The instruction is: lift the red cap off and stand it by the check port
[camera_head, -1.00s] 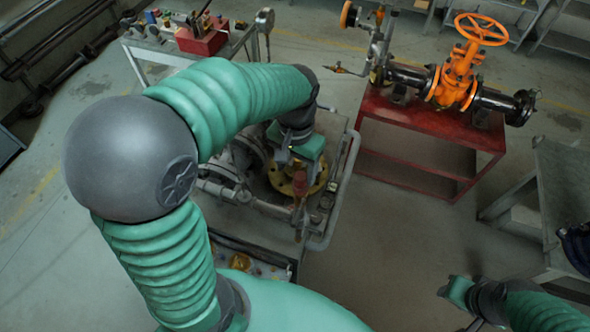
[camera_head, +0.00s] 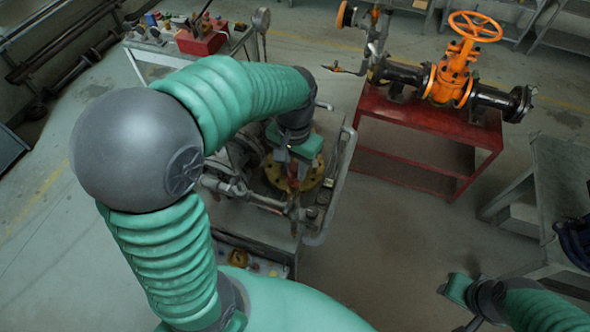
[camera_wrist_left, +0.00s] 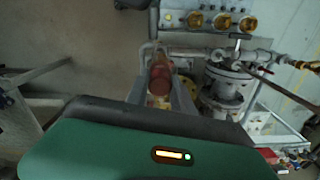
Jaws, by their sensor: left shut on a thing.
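The red cap (camera_wrist_left: 160,78) is between the two fingers of my left gripper (camera_wrist_left: 163,88) in the left wrist view, and the fingers are shut on it. In the head view the left gripper (camera_head: 293,178) points down over the yellow flange (camera_head: 276,178) on the near bench, with only a sliver of red showing. I cannot tell whether the cap is still seated or clear of what is under it. The check port cannot be made out for certain. My right gripper (camera_head: 457,290) is at the lower right, away from the bench; its fingers are not clear.
Pipework and a grey rail (camera_head: 346,185) surround the flange. A red stand (camera_head: 430,118) with an orange gate valve (camera_head: 455,75) is at the upper right. A tool table (camera_head: 150,55) is at the upper left. Clear floor lies between the bench and the right-hand table.

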